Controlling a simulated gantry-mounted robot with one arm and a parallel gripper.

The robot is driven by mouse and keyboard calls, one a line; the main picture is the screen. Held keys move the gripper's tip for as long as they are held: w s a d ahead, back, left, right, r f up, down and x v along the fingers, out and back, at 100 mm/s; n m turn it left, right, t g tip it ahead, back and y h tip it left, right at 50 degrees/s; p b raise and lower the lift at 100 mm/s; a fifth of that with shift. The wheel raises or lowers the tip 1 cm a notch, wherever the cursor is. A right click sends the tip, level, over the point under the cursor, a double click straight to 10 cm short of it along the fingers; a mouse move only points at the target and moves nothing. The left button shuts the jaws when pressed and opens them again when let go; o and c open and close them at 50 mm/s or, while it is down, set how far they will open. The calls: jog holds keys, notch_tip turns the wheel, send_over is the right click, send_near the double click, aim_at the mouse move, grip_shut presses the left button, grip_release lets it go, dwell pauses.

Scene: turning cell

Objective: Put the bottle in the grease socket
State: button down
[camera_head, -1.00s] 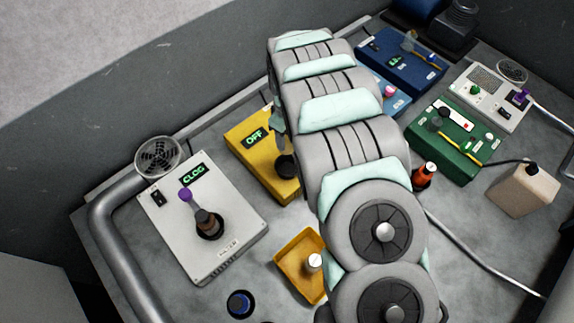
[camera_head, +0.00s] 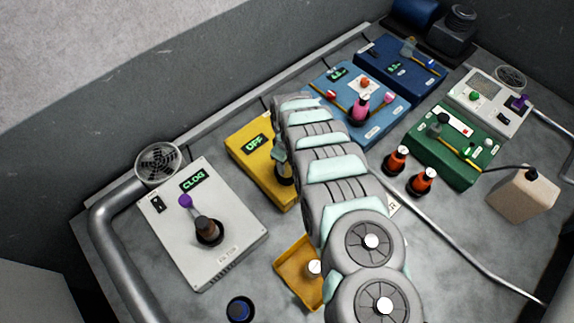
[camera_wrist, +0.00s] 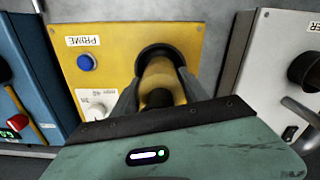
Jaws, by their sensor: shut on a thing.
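The yellow box (camera_head: 238,153) with a green OFF display stands left of my arm in the head view. In the wrist view the yellow box (camera_wrist: 110,18) carries a PRIME label, a blue button, a white knob and a dark round socket (camera_wrist: 147,52). No grease label is readable. My gripper (camera_wrist: 158,92) is shut on a yellow bottle (camera_wrist: 158,74) with a dark end towards the wrist camera. The bottle lines up with the socket, its far end at or inside the dark ring; how deep it sits is hidden. The head view shows my gripper (camera_head: 283,168) over the socket.
A yellow tray (camera_head: 290,272) lies in front. A blue box (camera_head: 378,125) with a pink bottle and two orange bottles (camera_head: 396,160) stand right. A cable crosses the table.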

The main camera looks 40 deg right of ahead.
jog(key=shift+f, duration=1.15)
jog(key=shift+f, duration=0.2)
jog(key=c, duration=0.6)
grip_release()
jog(key=shift+r, duration=0.15)
notch_tip(320, 180, up, 12)
jog(key=shift+r, duration=0.1)
